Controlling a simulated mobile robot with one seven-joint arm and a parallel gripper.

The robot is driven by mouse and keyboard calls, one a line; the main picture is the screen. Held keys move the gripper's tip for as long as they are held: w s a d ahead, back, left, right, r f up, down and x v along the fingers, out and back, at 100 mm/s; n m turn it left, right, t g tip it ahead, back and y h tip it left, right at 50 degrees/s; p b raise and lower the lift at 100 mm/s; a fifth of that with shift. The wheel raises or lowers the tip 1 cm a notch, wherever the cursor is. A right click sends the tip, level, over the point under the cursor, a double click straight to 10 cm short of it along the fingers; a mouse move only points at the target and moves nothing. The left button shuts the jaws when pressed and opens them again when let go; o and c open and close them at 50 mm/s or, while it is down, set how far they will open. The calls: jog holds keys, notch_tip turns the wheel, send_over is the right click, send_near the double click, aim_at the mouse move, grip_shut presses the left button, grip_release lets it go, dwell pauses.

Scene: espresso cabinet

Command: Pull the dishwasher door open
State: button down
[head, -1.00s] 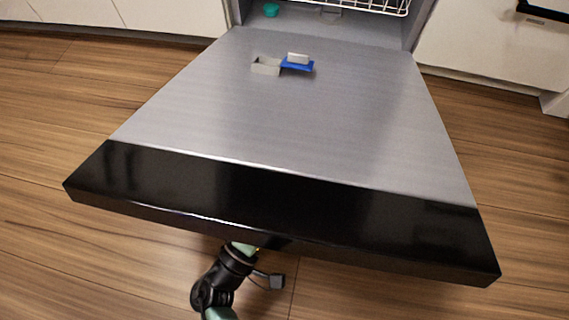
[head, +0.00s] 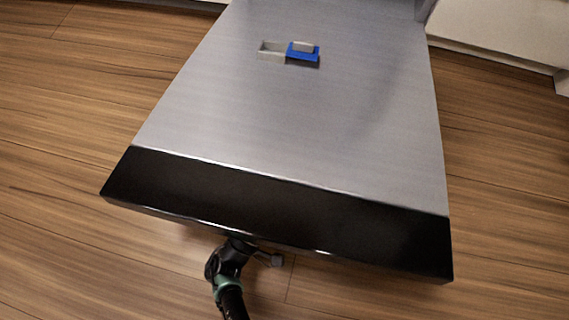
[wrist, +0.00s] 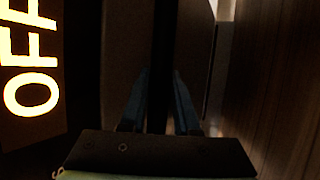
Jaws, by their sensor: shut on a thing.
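The dishwasher door (head: 300,120) is swung far down, with its grey inner face up and its black front edge (head: 280,215) toward me. My arm reaches under that edge in the head view, where the door hides the fingers. In the wrist view my gripper (wrist: 161,76) has its two fingers on either side of a dark bar, which looks like the door's handle, and is shut on it. Glowing letters reading OFF (wrist: 30,60) show on a dark panel at the left of the wrist view.
An open grey detergent compartment (head: 271,52) with a blue lid (head: 303,53) sits on the inner face. Wood floor (head: 70,120) lies clear on both sides of the door. A white cabinet front (head: 500,35) is at the upper right.

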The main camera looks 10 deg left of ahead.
jog(key=shift+w, duration=0.1)
jog(key=c, duration=0.7)
grip_release()
jog(key=shift+o, duration=0.2)
jog(key=v, duration=1.3)
